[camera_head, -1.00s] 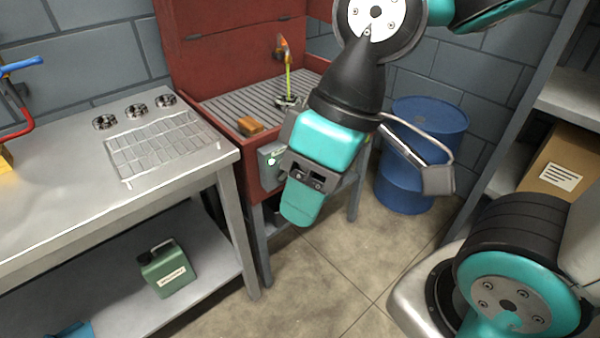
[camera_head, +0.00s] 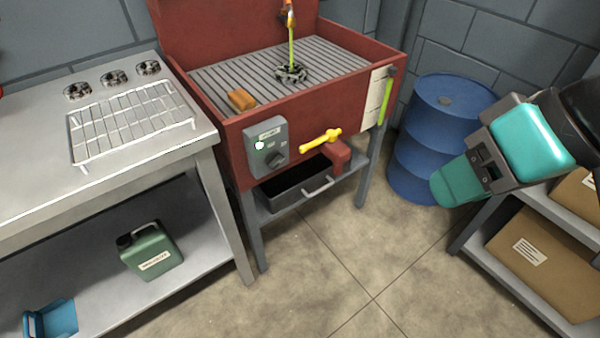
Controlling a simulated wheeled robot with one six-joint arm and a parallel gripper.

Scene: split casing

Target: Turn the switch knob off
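The switch knob (camera_head: 277,158) is a small dark knob on the lower part of a grey switch box (camera_head: 266,147). The box is fixed to the front left of a red parts washer (camera_head: 216,123). A light on the box glows pale green. The knob's exact setting is too small to read. My gripper (camera_head: 447,186) is at the right, in front of the blue drum, well apart from the box. It points to the lower left. Its fingers are not clearly separated in this view.
A yellow-handled valve (camera_head: 321,140) sticks out right of the box, above a dark drawer tray (camera_head: 296,186). A metal table (camera_head: 205,140) stands at left, a blue drum (camera_head: 434,125) behind my gripper, and shelves with boxes (camera_head: 540,262) at right. The floor in front is clear.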

